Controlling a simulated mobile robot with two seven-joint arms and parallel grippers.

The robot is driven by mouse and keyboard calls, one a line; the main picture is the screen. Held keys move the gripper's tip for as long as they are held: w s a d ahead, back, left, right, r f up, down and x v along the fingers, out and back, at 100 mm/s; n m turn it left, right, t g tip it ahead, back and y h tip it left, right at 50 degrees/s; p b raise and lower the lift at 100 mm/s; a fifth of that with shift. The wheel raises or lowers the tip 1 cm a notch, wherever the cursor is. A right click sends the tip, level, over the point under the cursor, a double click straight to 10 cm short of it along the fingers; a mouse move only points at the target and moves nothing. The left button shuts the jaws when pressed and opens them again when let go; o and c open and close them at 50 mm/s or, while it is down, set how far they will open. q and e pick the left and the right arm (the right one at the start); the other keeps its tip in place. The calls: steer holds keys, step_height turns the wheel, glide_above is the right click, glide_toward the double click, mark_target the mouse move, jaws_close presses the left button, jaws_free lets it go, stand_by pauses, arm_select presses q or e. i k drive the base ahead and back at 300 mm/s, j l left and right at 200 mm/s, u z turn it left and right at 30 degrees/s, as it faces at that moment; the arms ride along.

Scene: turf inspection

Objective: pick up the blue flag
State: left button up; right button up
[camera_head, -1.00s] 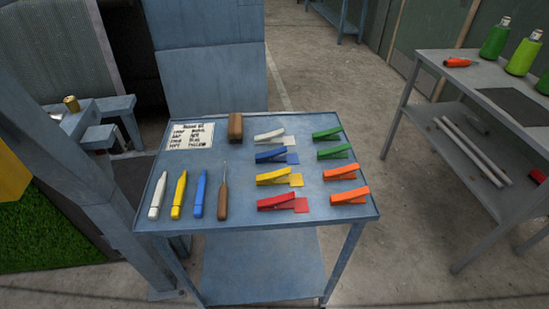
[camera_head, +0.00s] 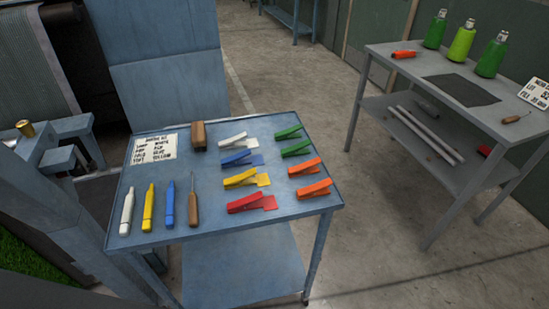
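The blue flag (camera_head: 237,159) is a blue clip with a small flat blue tab at its right end. It lies on the blue-grey cart top (camera_head: 222,222), in the column of flag clips right of the middle. The white flag (camera_head: 234,139) lies just behind it. The yellow flag (camera_head: 242,179) and the red flag (camera_head: 248,203) lie in front of it. Nothing covers the blue flag. Neither of my grippers is in view.
Green clips (camera_head: 289,132) and orange clips (camera_head: 305,167) lie to the right. A wooden block (camera_head: 198,135), a card (camera_head: 154,149), markers (camera_head: 147,208) and an awl (camera_head: 192,200) lie left.

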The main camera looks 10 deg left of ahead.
mark_target(238, 160)
steer(key=z, duration=1.35)
steer(key=k+j, duration=0.35)
steer(key=j, duration=0.2)
steer(key=k+j, duration=0.35)
steer(key=j, duration=0.15)
steer(key=i+l, duration=0.1)
steer(key=l, duration=0.2)
steer(key=i+l+z, duration=0.15)
steer(key=l, duration=0.15)
steer(key=k+j, duration=0.1)
steer(key=j, duration=0.2)
steer(key=k+j+u, duration=0.15)
steer(key=j, duration=0.1)
